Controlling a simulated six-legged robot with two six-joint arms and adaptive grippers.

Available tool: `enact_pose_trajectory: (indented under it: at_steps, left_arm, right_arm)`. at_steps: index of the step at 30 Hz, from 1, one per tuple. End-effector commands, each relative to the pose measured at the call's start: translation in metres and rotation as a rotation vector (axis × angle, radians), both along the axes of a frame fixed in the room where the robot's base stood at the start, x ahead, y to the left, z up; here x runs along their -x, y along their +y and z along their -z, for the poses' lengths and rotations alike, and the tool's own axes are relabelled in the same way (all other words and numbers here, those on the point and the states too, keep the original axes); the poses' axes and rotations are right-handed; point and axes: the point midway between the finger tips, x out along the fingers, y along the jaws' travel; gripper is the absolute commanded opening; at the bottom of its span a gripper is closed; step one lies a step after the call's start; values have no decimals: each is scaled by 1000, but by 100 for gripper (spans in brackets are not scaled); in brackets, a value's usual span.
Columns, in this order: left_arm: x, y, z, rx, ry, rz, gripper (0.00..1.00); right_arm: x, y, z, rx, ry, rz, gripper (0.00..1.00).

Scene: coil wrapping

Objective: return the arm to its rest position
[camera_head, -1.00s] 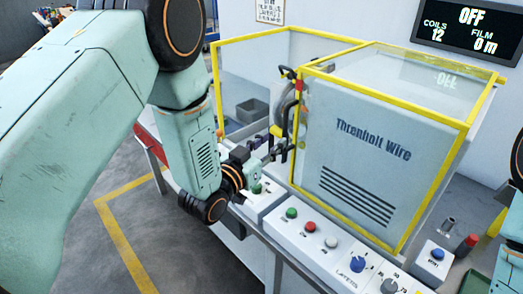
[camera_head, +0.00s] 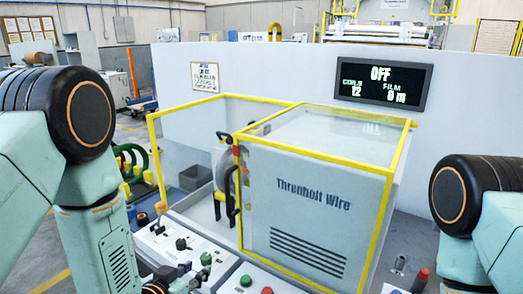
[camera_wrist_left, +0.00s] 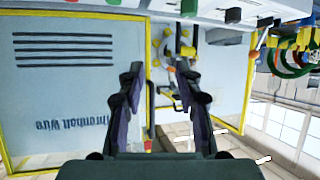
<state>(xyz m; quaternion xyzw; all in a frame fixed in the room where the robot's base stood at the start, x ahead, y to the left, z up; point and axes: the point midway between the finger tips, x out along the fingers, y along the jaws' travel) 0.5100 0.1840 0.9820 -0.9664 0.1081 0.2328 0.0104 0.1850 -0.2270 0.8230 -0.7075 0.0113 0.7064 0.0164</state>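My left arm comes in at the left of the head view, and its gripper (camera_head: 172,284) is cut by the bottom edge, just in front of the control panel. In the left wrist view my left gripper (camera_wrist_left: 162,82) has its two dark fingers apart with nothing between them. It faces the machine marked "Threnholt Wire" (camera_head: 310,215), which appears upside down there. My right arm (camera_head: 465,250) shows at the right edge of the head view; its gripper is out of view.
The yellow-framed machine stands in the middle. A control panel (camera_head: 185,247) with buttons runs along its front. A red-topped post (camera_head: 421,281) stands by my right arm. The wall display (camera_head: 380,83) reads OFF, coils 12, film 0 m. Green coils (camera_head: 130,160) hang at the left.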

Motion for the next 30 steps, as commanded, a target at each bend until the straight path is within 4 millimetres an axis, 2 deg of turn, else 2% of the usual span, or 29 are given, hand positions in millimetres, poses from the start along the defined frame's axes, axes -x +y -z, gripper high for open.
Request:
enact_pose_trajectory:
  at_steps: [1,5,6,8,12,15,18,22,26,30]
  left_arm:
    - [20,5,35,-13,98,-20,35]
    - [75,18,102,-42,340,-72,35]
    - [94,21,121,-51,410,-87,35]
    - [123,26,147,-61,517,-108,35]
    - [197,35,203,-86,758,-156,35]
    - [252,40,237,-101,921,-187,35]
    - [291,43,261,-110,1022,-206,35]
    - [316,43,281,-115,1078,-210,35]
    - [325,43,291,-117,1096,-210,35]
    - [326,43,291,-117,1100,-209,35]
  right_arm:
    - [0,0,13,0,1,0,0]
    - [0,0,31,0,1,0,0]
    - [0,0,38,0,1,0,0]
    - [0,0,47,0,1,0,0]
    - [0,0,73,0,1,0,0]
    - [0,0,94,0,1,0,0]
    - [0,0,112,0,1,0,0]
    - [0,0,127,0,1,0,0]
    - [0,0,133,0,1,0,0]
    - [0,0,133,0,1,0,0]
